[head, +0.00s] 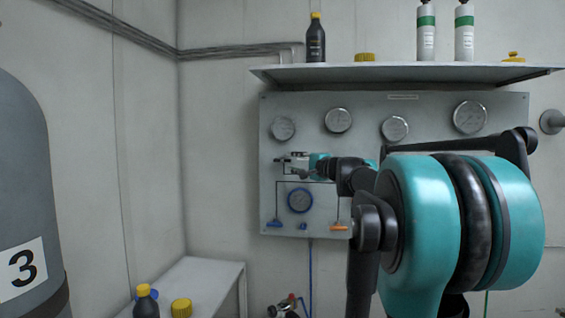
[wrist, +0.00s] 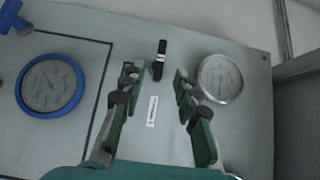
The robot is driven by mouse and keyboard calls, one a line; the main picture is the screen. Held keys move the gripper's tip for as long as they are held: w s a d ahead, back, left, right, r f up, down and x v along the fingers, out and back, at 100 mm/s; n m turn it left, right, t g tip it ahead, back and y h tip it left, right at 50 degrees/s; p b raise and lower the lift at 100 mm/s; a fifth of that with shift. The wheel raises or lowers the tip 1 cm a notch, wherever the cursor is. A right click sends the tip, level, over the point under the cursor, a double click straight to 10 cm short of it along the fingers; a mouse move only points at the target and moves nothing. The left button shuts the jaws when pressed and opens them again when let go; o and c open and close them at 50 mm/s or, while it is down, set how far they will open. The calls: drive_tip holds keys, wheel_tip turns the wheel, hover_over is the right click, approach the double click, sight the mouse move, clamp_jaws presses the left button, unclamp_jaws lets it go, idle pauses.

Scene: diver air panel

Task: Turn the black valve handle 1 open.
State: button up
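The black valve handle (wrist: 160,60) with a white band sticks out from the grey panel (head: 400,105). In the wrist view it lies just beyond and between the fingertips, closer to the left one. A small white label (wrist: 152,111) is on the panel near it. My gripper (wrist: 153,74) is open, its two green fingers spread apart with nothing held between them.
A round gauge (wrist: 220,78) is close to the right finger. A blue-rimmed gauge (head: 300,200), a blue handle (head: 273,223) and an orange handle (head: 339,228) are lower on the panel. A shelf (head: 400,74) with bottles juts out above. A grey cylinder (head: 25,180) stands at left.

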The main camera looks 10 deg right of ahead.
sight(284, 161)
drive_tip(key=x, duration=0.7)
drive_tip(key=shift+w+a, duration=0.15)
drive_tip(key=shift+w, duration=0.1)
clamp_jaws()
